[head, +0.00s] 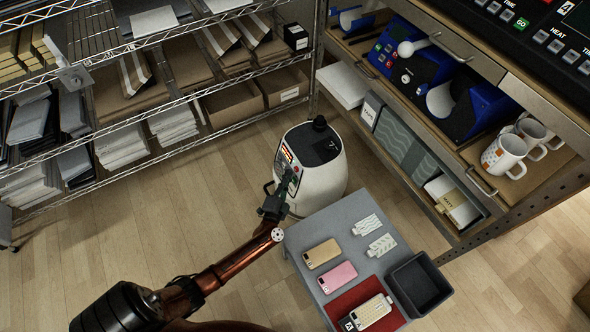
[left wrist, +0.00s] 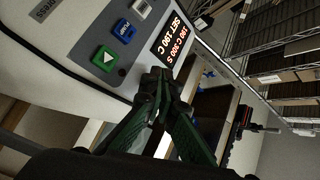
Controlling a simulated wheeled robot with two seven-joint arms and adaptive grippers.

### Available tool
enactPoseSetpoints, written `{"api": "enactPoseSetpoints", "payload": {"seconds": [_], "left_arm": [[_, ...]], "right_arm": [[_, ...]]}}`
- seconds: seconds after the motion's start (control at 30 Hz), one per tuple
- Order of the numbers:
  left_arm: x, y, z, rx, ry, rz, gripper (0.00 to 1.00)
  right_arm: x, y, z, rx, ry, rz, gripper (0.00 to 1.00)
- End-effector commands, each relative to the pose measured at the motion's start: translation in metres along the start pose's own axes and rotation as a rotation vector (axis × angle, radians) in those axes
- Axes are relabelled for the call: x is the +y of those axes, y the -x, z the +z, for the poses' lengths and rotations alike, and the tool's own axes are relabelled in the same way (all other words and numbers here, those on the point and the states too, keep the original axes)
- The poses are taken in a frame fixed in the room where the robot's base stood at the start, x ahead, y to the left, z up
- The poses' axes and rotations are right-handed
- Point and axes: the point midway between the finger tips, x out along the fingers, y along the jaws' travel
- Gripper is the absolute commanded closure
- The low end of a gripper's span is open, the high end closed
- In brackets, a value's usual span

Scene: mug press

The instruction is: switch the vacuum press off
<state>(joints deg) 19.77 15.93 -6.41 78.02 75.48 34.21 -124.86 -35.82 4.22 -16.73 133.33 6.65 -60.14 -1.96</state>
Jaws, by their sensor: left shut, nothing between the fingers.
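The vacuum press (head: 322,180) is a white rounded machine with a dark top, standing on the floor at the centre of the head view. Its grey control panel faces left and carries a lit orange display (head: 287,154). In the left wrist view the display (left wrist: 178,40) reads about 180 C and 300 S. A green button (left wrist: 104,58), a blue button (left wrist: 123,31) and a pale button (left wrist: 142,8) sit beside it. My left gripper (head: 288,174) is shut and empty, its tips (left wrist: 157,76) close to the panel beside the display. I cannot tell whether they touch it. My right gripper is out of view.
A grey table (head: 297,237) with phone cases, a red mat (head: 340,303) and a dark bin (head: 420,285) stands right of my left arm. A wooden bench (head: 470,150) with blue mug presses (head: 415,66) and mugs (head: 503,156) is at right. Wire shelves (head: 190,95) line the back left.

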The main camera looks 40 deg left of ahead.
Motion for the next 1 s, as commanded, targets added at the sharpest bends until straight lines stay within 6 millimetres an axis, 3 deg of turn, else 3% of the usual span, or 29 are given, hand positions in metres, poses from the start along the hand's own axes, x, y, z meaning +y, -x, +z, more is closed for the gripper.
{"api": "enactPoseSetpoints", "payload": {"seconds": [1.0], "left_arm": [[0.0045, -0.0068, -0.005, 0.0, 0.0, 0.0, 1.0]], "right_arm": [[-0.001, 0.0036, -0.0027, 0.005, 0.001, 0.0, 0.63]]}}
